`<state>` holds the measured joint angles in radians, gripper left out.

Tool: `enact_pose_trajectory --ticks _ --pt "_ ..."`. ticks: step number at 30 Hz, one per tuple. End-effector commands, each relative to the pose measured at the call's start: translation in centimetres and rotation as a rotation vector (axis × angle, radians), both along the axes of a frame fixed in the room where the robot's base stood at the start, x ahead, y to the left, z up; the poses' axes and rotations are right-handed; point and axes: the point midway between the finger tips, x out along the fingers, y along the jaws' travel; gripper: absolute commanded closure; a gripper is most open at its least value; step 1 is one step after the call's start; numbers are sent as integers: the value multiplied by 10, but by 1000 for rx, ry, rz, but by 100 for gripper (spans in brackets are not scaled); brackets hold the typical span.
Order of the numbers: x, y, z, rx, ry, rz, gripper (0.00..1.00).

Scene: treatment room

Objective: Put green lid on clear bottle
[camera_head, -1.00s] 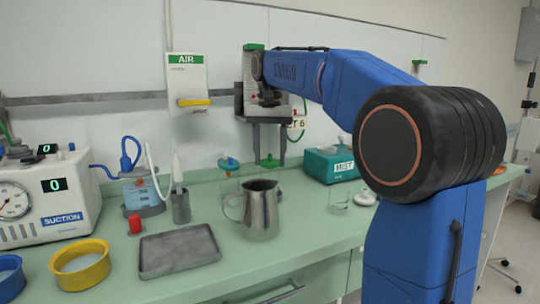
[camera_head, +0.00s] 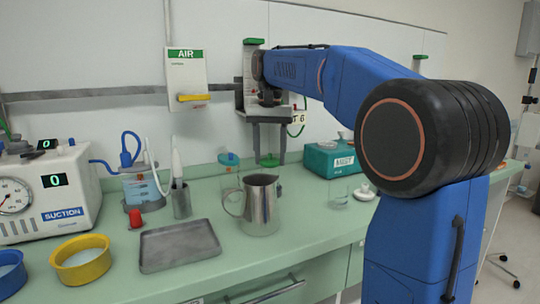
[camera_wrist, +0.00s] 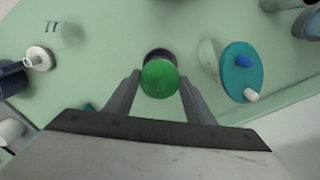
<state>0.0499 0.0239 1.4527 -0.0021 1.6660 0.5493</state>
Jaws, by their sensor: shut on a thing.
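My gripper (camera_head: 268,153) is shut on the green lid (camera_head: 268,161), above the back of the counter, behind and above the metal pitcher. In the wrist view the green lid (camera_wrist: 159,79) sits between the fingertips. A dark-rimmed round thing (camera_wrist: 157,53) shows partly from under the lid; I cannot tell what it is or whether they touch. A short clear vessel (camera_head: 339,199) stands right of the pitcher. Another clear vessel under a teal lid (camera_head: 229,160) with blue and white ports stands left of my gripper. I cannot tell which is the clear bottle.
The metal pitcher (camera_head: 260,207) stands in front of my gripper. A grey tray (camera_head: 180,246), a yellow bowl (camera_head: 80,262) and a suction unit (camera_head: 62,190) are to the left. A teal box (camera_head: 330,160) and a white-topped piece (camera_head: 364,192) are to the right.

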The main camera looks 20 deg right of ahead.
Motion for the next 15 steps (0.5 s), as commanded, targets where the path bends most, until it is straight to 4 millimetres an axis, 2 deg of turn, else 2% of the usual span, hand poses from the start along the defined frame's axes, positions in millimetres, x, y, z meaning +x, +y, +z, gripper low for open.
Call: enact_pose_trajectory --ticks 13,14,15 --pt "0 0 -1 0 0 0 72" --pt "0 0 -1 0 0 0 49" --pt "0 0 -1 0 0 0 39"
